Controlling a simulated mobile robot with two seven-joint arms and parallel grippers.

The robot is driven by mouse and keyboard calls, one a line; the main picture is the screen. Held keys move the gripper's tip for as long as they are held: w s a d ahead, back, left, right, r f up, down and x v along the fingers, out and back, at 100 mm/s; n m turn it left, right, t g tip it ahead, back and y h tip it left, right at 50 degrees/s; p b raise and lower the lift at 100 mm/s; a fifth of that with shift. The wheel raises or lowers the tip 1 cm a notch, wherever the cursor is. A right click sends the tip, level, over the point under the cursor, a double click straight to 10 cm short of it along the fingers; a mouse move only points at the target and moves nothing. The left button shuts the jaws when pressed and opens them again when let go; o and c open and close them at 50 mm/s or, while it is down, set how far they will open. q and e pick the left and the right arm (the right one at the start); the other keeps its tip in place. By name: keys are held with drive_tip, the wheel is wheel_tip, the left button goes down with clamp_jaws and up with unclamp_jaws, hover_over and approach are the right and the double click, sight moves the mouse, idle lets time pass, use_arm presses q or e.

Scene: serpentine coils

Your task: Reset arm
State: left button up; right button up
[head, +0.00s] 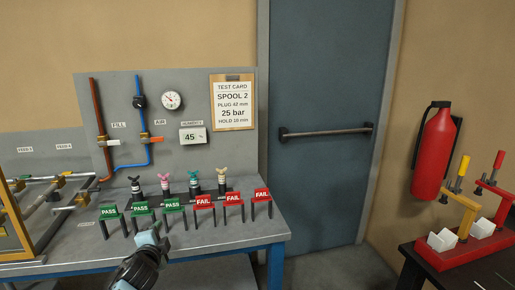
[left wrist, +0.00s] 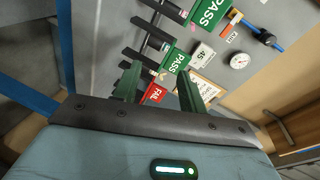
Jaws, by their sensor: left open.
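My left gripper (head: 151,234) is in front of the grey bench, near the row of green PASS and red FAIL tags. In the left wrist view its two dark green fingers (left wrist: 160,88) are apart. Nothing shows held between them; a red FAIL tag (left wrist: 154,94) and a green PASS tag (left wrist: 176,60) show beyond. My right gripper is in neither view.
The grey bench (head: 235,236) carries PASS tags (head: 141,209), FAIL tags (head: 234,199) and several small capped plugs (head: 194,183). A panel behind holds pipes and a gauge (head: 171,100). A fire extinguisher (head: 433,152) and red clamp fixture (head: 465,245) are at right.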

use_arm(q)
drive_tip(key=s+d+f+n+g+h, duration=0.15)
drive_tip(key=s+d+f, duration=0.25)
drive_tip(key=s+f, duration=0.7)
drive_tip(key=s+d+f+n+g+h, duration=0.1)
drive_tip(key=s+d+f+n+g, duration=0.15)
drive_tip(key=s+f, duration=0.85)
drive_tip(key=s+d+f+n+g, duration=0.1)
drive_tip(key=s+n, duration=0.3)
drive_tip(key=s, duration=1)
drive_tip(key=s+d+f+n+g, duration=0.1)
drive_tip(key=s+f+n+g, duration=0.1)
drive_tip(key=s, duration=1.3)
drive_tip(key=shift+s+d+f+n+h, duration=0.25)
drive_tip(key=shift+f+n+h, duration=0.3)
drive_tip(key=shift+n, duration=0.45)
